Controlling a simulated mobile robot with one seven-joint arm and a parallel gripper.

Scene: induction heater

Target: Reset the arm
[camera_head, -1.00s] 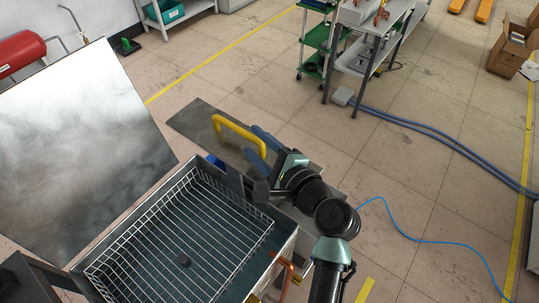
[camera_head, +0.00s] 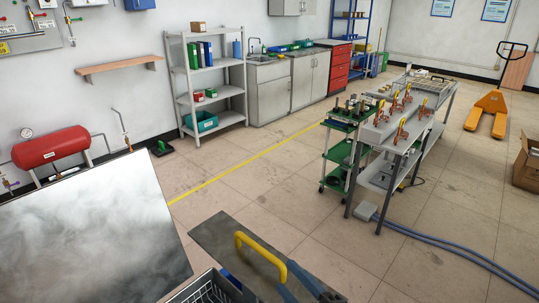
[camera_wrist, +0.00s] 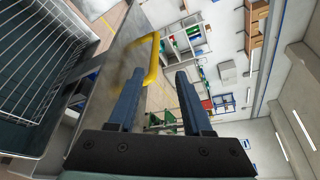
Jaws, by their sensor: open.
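My gripper (camera_head: 291,272) shows at the bottom edge of the head view, only its blue fingers in the picture. In the wrist view my gripper (camera_wrist: 159,76) is open, its two dark blue fingers wide apart with nothing between them. A yellow handle (camera_head: 262,254) on a flat grey plate (camera_head: 220,231) is close to the fingers in the head view. The yellow handle (camera_wrist: 152,62) also shows just beyond the left finger in the wrist view; I cannot tell whether they touch. The rest of my arm is out of the head view.
A wire basket (camera_head: 205,290) in a tank is partly seen at the bottom, beside a large tilted metal lid (camera_head: 95,235). A workbench (camera_head: 400,125) with copper-coloured parts and a green cart (camera_head: 340,152) stand to the right. Open floor lies between.

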